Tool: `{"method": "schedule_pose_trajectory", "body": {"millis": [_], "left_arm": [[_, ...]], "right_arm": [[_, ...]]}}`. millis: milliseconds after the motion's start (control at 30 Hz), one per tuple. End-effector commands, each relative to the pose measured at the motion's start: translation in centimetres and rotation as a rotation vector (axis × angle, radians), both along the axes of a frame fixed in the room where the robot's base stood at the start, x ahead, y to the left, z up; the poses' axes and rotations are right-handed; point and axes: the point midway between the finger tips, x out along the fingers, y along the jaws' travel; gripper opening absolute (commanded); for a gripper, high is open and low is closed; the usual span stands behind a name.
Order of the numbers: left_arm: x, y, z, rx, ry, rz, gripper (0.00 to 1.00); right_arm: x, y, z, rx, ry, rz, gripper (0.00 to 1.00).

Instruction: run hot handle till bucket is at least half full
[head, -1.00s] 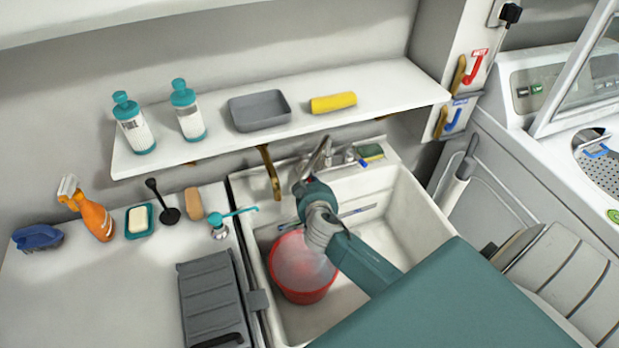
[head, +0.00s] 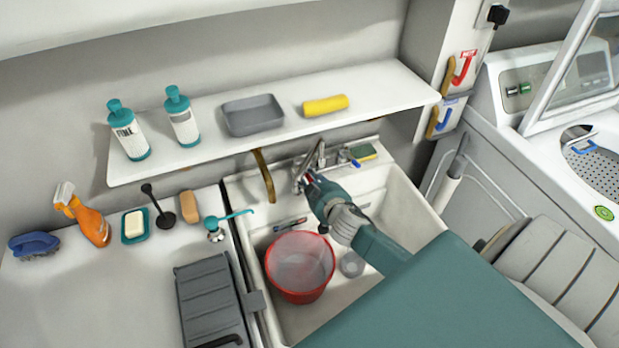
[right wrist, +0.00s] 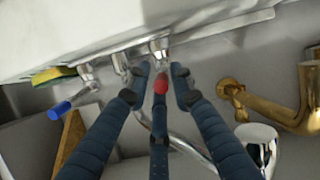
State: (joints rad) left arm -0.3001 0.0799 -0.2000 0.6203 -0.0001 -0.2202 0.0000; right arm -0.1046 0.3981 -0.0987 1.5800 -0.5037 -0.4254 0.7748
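The red-tipped hot handle (right wrist: 161,84) is on the sink tap, seen in the right wrist view. My right gripper (right wrist: 160,80) has its dark fingers around the red tip, with gaps at the sides, so it looks open. In the head view my right gripper (head: 308,182) is at the tap, above the sink. A blue-tipped handle (right wrist: 59,110) sits to the left. The red bucket (head: 298,292) stands upright in the sink (head: 408,212), left of my right arm. A pale, see-through surface shows inside it; its depth is hard to tell. My left gripper is out of view.
A shelf (head: 385,91) with two bottles, a grey tray and a yellow roll hangs above the sink. A brass pipe (right wrist: 285,110) is right of my fingers.

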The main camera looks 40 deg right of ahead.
Motion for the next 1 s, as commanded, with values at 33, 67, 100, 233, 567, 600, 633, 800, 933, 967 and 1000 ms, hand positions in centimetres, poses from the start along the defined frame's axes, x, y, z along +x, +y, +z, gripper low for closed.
{"method": "schedule_pose_trajectory", "body": {"millis": [33, 67, 100, 233, 567, 600, 633, 800, 933, 967, 1000], "left_arm": [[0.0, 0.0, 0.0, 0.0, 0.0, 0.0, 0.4], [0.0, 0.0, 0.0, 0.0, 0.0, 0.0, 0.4], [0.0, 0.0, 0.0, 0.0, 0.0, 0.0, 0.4], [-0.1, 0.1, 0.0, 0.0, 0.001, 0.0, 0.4], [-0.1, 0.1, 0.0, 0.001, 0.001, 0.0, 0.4], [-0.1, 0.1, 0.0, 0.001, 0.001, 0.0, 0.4], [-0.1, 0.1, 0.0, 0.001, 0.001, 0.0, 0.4], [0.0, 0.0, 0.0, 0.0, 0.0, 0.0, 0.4], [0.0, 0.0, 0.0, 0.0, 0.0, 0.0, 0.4], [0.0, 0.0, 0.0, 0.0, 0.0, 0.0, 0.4], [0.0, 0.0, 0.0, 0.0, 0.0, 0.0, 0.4]], "right_arm": [[0.0, 0.0, 0.0, 0.0, 0.0, 0.0, 0.29], [0.0, 0.0, 0.0, 0.0, -0.001, 0.0, 0.29], [0.0, 0.0, 0.1, 0.001, -0.001, 0.0, 0.29], [0.1, 0.0, 0.1, 0.0, -0.003, 0.0, 0.29], [-3.2, 0.9, 1.3, 0.003, -0.001, 0.001, 0.29], [-4.0, 1.2, 1.7, 0.003, -0.001, 0.001, 0.29], [-4.6, 1.3, 2.0, 0.003, -0.002, 0.0, 0.29], [-7.9, 2.1, 3.2, 0.002, 0.0, 0.0, 0.29], [-9.6, 2.5, 4.0, 0.002, 0.0, 0.0, 0.29], [-9.9, 2.6, 4.2, 0.002, -0.001, -0.001, 0.29], [-10.2, 2.7, 4.3, 0.002, -0.001, -0.001, 0.29]]}}
